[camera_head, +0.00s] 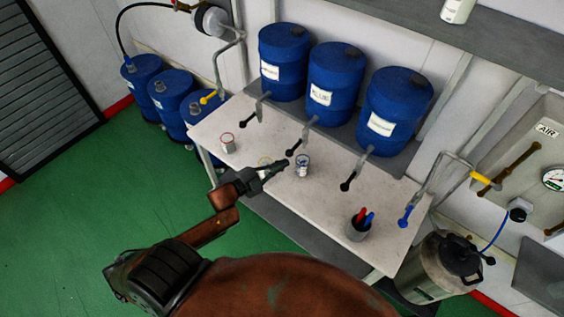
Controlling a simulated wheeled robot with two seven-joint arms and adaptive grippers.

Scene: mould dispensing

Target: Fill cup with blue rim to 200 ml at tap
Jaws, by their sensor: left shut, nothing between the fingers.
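The cup with the blue rim (302,168) stands upright on the pale table, near its front-middle, below the taps. Its fill level is too small to read. My left gripper (284,164) is shut and empty, its tip just left of this cup; I cannot tell whether they touch. Three blue drums at the back have taps with black handles: a left tap (248,120), a middle tap (294,150) and a right tap (348,182). A blue-handled tap (406,215) hangs at the table's right end, and a yellow-handled tap (208,98) at the left. My right gripper is out of view.
A red-rimmed cup (228,145) stands at the table's left. A yellow-rimmed cup (265,160) is partly hidden behind my gripper. A dark holder (357,231) with red and blue pens stands front right. The table (322,211) is bare between holder and blue-rimmed cup.

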